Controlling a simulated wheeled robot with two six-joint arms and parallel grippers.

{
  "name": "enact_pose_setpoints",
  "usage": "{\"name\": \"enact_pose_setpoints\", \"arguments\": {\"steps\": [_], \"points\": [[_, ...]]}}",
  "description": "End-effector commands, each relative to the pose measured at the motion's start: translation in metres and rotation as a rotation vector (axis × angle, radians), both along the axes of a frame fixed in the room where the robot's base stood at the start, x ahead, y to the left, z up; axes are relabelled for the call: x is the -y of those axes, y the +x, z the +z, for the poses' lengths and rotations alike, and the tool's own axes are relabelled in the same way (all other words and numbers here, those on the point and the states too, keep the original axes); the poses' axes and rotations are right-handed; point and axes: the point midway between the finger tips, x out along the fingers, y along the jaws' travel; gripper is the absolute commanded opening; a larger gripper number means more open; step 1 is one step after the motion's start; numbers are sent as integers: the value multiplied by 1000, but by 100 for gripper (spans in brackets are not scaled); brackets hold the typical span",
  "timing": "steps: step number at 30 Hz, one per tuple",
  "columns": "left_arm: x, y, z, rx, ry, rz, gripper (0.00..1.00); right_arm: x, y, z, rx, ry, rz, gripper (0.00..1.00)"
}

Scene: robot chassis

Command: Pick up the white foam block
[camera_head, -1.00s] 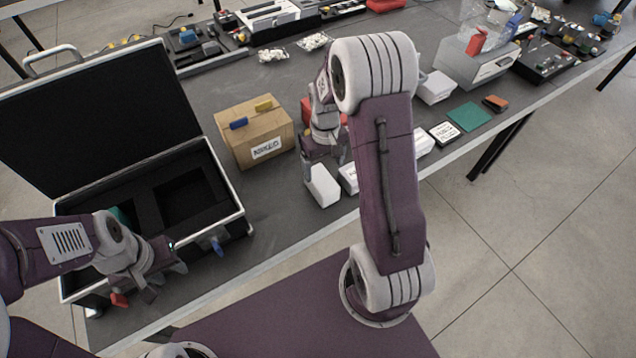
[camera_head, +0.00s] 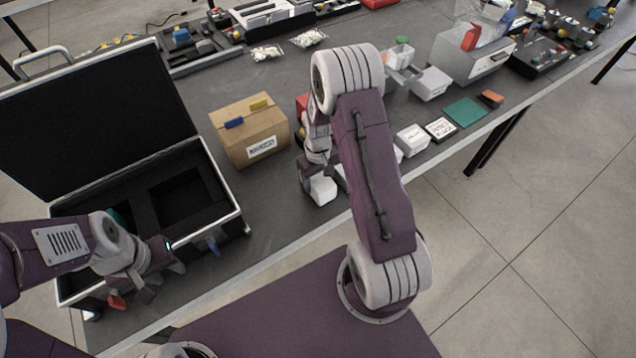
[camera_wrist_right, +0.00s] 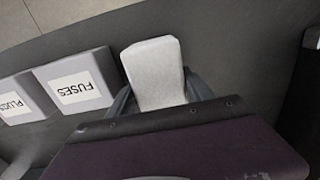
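The white foam block (camera_head: 322,191) stands on the grey table near its front edge, partly hidden by my right gripper (camera_head: 317,183). In the right wrist view the block (camera_wrist_right: 155,68) sits between the two dark fingers of my right gripper (camera_wrist_right: 163,97), one finger on each side. The fingers look spread, and I see no clear grip on the block. My left gripper (camera_head: 165,280) is open and empty at the front of the open black case (camera_head: 225,188).
White boxes labelled FUSES (camera_wrist_right: 76,82) and PLUGS (camera_wrist_right: 16,98) stand close beside the block. A cardboard box (camera_head: 240,145) with blue and yellow clips is left of my right arm. A green mat (camera_head: 465,112) and an orange block (camera_head: 490,98) lie to the right.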

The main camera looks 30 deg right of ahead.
Motion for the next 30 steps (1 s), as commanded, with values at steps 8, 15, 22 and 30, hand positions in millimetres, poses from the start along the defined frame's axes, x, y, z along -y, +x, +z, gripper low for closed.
{"name": "enact_pose_setpoints", "arguments": {"steps": [8,15,22,30], "points": [[0,0,0,0,0,0,36,0,0,0,0,0,0,20],[0,0,0,0,0,0,36,0,1,11,3,-1,0,20],[0,0,-1,0,0,0,36,3,-8,48,2,-1,-3,20],[0,0,-3,0,0,0,36,22,-69,85,3,-1,-5,20]]}}
